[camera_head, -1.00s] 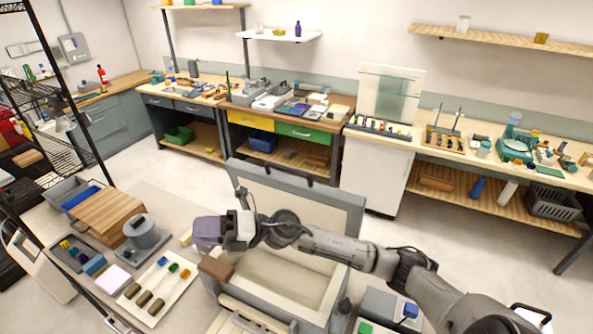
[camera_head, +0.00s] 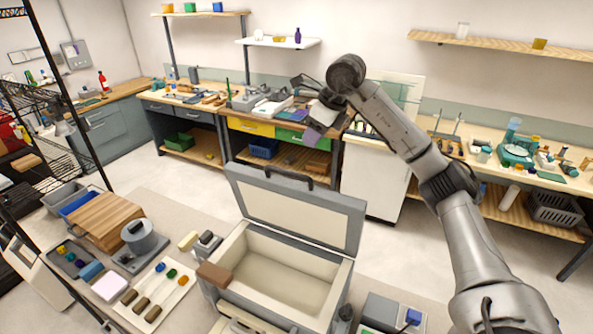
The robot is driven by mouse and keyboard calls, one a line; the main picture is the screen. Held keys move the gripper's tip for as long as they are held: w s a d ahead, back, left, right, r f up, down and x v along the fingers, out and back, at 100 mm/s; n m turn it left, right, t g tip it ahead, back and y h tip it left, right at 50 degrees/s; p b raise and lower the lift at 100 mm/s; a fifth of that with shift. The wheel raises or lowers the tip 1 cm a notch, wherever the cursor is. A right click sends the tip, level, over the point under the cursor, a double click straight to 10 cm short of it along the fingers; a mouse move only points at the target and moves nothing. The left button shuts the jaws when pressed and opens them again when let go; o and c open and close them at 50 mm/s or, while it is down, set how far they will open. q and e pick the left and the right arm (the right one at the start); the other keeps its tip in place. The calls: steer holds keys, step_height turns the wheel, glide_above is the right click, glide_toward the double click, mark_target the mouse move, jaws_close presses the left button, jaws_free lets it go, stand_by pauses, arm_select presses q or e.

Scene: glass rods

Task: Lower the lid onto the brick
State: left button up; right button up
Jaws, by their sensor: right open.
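The lid (camera_head: 290,212) of the grey case stands raised at the back of the box, a pale panel inside a grey frame with a dark handle on its top edge. The open case (camera_head: 283,278) below it shows an empty pale interior. A brown brick (camera_head: 214,275) rests on the case's left rim near the front corner. My right gripper (camera_head: 312,131) is open, up in the air beyond and above the lid, apart from both lid and brick. Its purple-grey fingers partly blur into the bench behind. My left gripper is not in view.
Small grey and cream blocks (camera_head: 188,241) stand close to the case's left side. Small items sit at its right.

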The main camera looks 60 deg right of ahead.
mark_target(295, 173)
steer(key=p+x, duration=0.1)
steer(key=x, duration=1)
steer(key=shift+w+f, duration=0.1)
steer(key=shift+f, duration=0.3)
steer(key=shift+w+f, duration=0.2)
steer(key=shift+f, duration=0.35)
steer(key=c, duration=0.7)
jaws_close()
steer(key=shift+a, duration=0.1)
